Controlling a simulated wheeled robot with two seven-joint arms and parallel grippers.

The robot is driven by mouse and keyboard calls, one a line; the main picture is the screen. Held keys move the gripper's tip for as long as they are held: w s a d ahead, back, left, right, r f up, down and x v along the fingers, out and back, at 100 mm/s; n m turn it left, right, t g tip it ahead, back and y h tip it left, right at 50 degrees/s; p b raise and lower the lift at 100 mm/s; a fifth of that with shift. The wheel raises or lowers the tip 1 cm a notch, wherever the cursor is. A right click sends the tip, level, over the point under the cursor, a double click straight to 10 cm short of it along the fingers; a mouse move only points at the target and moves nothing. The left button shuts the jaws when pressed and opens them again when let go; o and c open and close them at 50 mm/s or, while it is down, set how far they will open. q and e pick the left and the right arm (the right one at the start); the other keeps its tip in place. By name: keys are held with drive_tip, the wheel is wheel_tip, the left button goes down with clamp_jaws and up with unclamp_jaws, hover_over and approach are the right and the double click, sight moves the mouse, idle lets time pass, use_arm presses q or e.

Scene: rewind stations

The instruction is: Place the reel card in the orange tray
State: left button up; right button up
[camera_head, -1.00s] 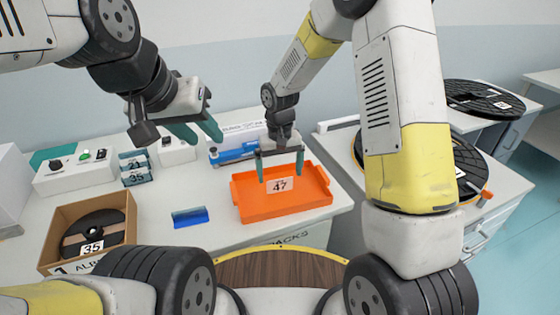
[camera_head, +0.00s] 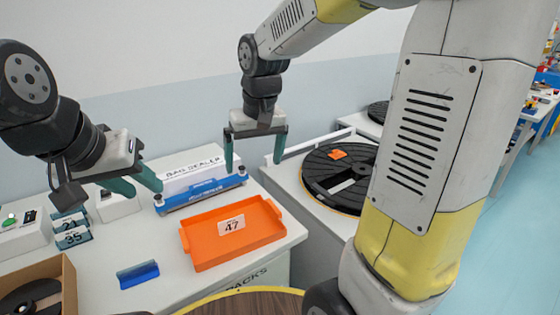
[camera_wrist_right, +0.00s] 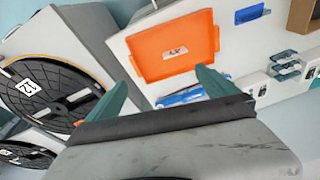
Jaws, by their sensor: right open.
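The white reel card marked 47 (camera_head: 231,225) lies in the orange tray (camera_head: 206,261), inside its rim. The wrist view also shows the card (camera_wrist_right: 175,53) on the floor of the tray (camera_wrist_right: 146,72). My right gripper (camera_head: 254,166) is open and empty, raised above and behind the tray. Its teal fingers are apart and clear of the card; they also show in the wrist view (camera_wrist_right: 163,80). My left gripper (camera_head: 147,190) hangs left of the tray, with its teal fingers apart and nothing between them.
A blue and white bag sealer (camera_head: 200,192) stands behind the tray. Card holders (camera_head: 71,230) and a cardboard box (camera_head: 66,282) with a reel are at left. A large black reel (camera_head: 318,170) sits on the right-hand cabinet.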

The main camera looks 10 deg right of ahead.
drive_tip(key=s+d+r+t, duration=0.2)
drive_tip(key=s+d, duration=0.1)
drive_tip(key=s, duration=0.4)
drive_tip(key=s+d+r+m+t+y, duration=0.1)
drive_tip(key=s+d+r+t, duration=0.1)
drive_tip(key=s, duration=0.5)
drive_tip(key=shift+d+r+m, duration=0.3)
drive_tip(key=shift+d+r, duration=0.45)
drive_tip(key=shift+d, duration=0.25)
